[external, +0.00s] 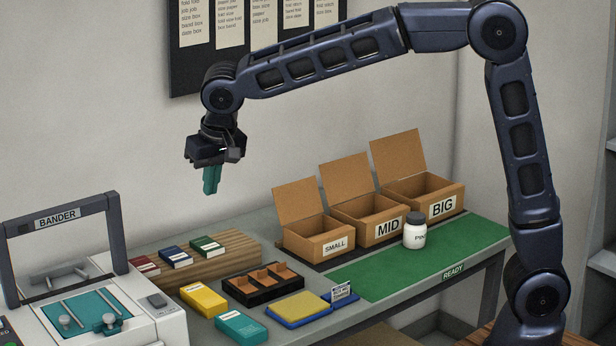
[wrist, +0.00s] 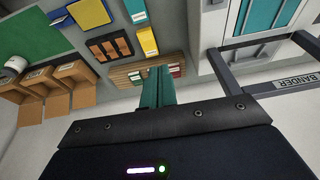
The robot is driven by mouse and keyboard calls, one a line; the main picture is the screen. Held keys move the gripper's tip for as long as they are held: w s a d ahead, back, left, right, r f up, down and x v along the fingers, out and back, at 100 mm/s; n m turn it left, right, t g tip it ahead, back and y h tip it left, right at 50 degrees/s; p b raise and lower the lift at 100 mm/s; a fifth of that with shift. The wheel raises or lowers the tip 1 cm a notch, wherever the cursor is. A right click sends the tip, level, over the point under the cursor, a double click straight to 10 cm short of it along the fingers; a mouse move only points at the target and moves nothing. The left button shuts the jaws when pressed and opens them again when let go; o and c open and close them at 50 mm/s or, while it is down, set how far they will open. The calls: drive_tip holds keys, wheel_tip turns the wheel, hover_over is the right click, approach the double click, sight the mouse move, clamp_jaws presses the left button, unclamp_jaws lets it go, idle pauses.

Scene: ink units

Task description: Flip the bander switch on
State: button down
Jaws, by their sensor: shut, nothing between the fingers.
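The bander (external: 90,310) is a white machine at the lower left of the external view, with a dark upright frame labelled BANDER (external: 58,218) and a teal bed. A small grey rocker-like part (external: 157,301), which may be its switch, sits on the right of its top; I cannot tell its position. The bander's frame also shows at the right of the wrist view (wrist: 295,85). My gripper (external: 211,186) has teal fingers, shut and empty, pointing down in the air above the table's back, to the right of the bander and well above it. The fingers also show in the wrist view (wrist: 158,88).
A wooden block (external: 215,262) holds several small boxes. Nearby are a yellow box (external: 203,300), a teal box (external: 240,328) and a black tray (external: 263,297). Open cartons SMALL (external: 335,245), MID (external: 388,229) and BIG (external: 441,206) stand behind a white bottle (external: 414,236) and green mat (external: 400,272).

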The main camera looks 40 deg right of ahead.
hover_over(154, 296)
drive_tip(key=s, duration=0.5)
wheel_tip(154, 296, down, 5)
drive_tip(key=shift+w+f, duration=0.15)
drive_tip(key=shift+w, duration=0.1)
drive_tip(key=shift+f, duration=0.1)
drive_tip(key=x, duration=1.4)
drive_tip(key=shift+w+d, duration=0.1)
drive_tip(key=shift+w, duration=0.05)
drive_tip(key=shift+w+f, duration=0.1)
drive_tip(key=shift+w, duration=0.05)
